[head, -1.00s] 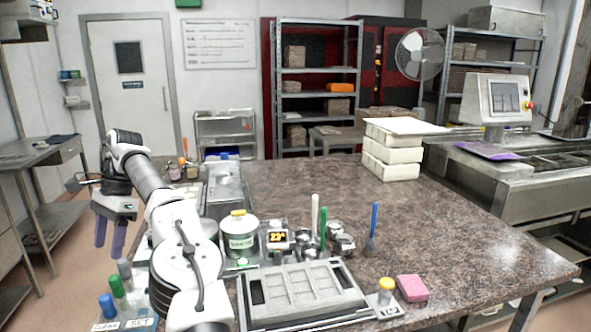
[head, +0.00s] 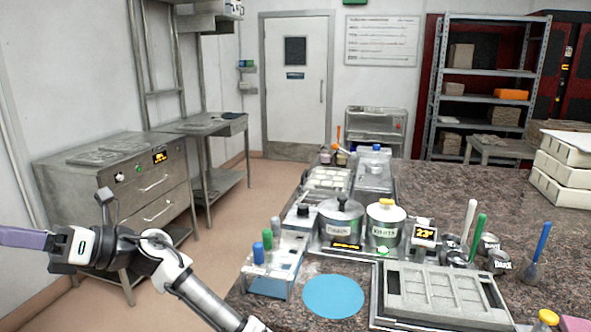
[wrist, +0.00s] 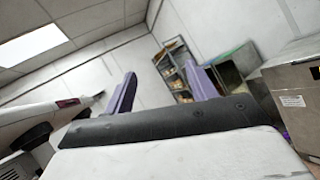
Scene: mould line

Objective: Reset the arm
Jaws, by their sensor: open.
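My gripper (wrist: 163,88) is open and empty, with two purple fingers spread apart in the wrist view. In the head view, part of my gripper (head: 22,237) shows at the left edge, pointing left, away from the bench. Its fingertips are cut off there. My arm (head: 205,298) reaches up and left from the bottom edge. It hangs over the floor side, clear of the bench-top items.
The speckled bench (head: 420,185) holds a grey mould (head: 436,293), a blue disc (head: 333,296), a rack with coloured-capped vials (head: 268,282) and two pots (head: 340,222). A metal drawer cabinet (head: 120,185) stands at left. Open floor (head: 235,205) lies between.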

